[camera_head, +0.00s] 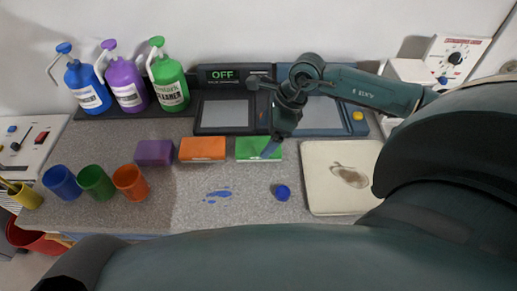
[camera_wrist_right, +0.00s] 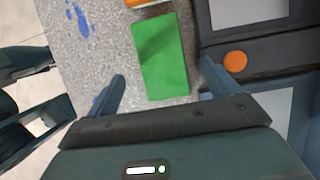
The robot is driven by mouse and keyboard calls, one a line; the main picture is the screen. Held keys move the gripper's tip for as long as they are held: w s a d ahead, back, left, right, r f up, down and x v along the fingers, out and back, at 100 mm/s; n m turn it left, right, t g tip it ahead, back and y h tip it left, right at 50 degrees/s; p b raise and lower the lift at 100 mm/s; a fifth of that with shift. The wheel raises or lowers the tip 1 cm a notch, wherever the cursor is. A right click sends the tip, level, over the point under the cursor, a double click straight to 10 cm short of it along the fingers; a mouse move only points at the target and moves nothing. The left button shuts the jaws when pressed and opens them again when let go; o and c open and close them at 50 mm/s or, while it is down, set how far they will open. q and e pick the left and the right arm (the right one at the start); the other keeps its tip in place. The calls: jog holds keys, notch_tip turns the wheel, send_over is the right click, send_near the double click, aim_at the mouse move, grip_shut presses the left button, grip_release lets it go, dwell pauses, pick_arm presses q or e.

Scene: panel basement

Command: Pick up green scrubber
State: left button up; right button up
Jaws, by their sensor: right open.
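The green scrubber (camera_head: 258,147) is a flat block with a green top. It lies on the speckled counter, right of the orange scrubber (camera_head: 202,148) and the purple scrubber (camera_head: 155,151). My right gripper (camera_head: 268,134) is over it in the head view and hides part of it. In the right wrist view the green scrubber (camera_wrist_right: 161,55) lies ahead of the open fingers of my right gripper (camera_wrist_right: 162,85), roughly centred between them. Nothing is between the fingertips. The left gripper is not in view.
Behind the scrubbers stands a dark device (camera_head: 225,113) with a display. A cutting board (camera_head: 335,207) lies at the right. A blue ball-like object (camera_head: 282,192) and a blue spill (camera_head: 218,195) are in front. Several spray bottles and cups (camera_head: 130,180) are at the left.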

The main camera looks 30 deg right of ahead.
jog(key=b+x, duration=0.1)
jog(key=x, duration=0.3)
jog(key=shift+w+b, duration=0.1)
jog(key=shift+b, duration=0.2)
jog(key=c, duration=1.1)
